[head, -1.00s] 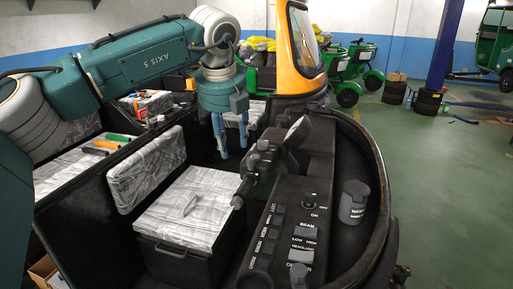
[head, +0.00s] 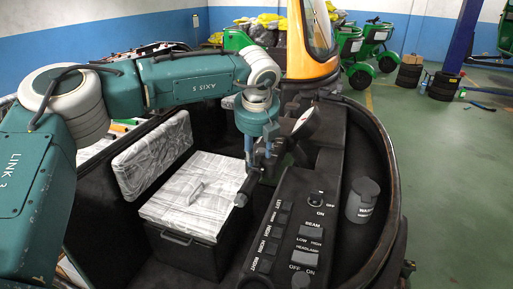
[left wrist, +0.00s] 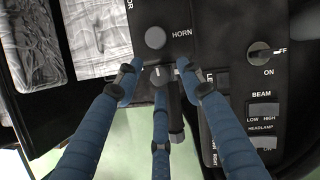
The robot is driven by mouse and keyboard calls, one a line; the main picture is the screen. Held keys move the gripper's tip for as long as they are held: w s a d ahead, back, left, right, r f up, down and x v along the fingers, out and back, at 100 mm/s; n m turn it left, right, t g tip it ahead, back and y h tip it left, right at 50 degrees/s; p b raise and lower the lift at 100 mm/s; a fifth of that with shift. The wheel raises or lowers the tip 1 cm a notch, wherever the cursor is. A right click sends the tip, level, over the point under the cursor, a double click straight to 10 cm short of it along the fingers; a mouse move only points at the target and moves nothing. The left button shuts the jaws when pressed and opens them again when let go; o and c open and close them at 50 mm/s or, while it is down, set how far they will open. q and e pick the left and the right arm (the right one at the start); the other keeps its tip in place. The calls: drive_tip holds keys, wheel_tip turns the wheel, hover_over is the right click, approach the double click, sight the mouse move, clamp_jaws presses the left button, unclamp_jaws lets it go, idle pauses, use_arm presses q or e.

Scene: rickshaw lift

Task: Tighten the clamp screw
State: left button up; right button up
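My left gripper (head: 260,160) reaches down over the handlebar (head: 246,188) from above. In the left wrist view the three blue fingers of the left gripper (left wrist: 159,73) are spread apart. A small round grey head (left wrist: 160,76) sits between their tips, by the handlebar's dark grip (left wrist: 175,118). It may be the clamp screw, but I cannot tell surely. No finger visibly closes on it, and touch is unclear. In the head view the fingers hide that part of the handlebar. My right gripper is in neither current view.
A black control panel (head: 277,246) with switches lies to the right of the handlebar. A dark capped reservoir (head: 362,200) stands at the far right. A plastic-wrapped seat (head: 195,195) is left of the handlebar.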

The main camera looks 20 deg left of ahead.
use_arm(q)
drive_tip(key=shift+w+f, duration=0.1)
drive_tip(key=shift+f, duration=0.15)
drive_tip(key=shift+c, duration=1.1)
clamp_jaws()
use_arm(e)
drive_tip(key=shift+s+d+r, duration=0.1)
drive_tip(key=shift+s, duration=0.2)
use_arm(q)
drive_tip(key=shift+a, duration=0.1)
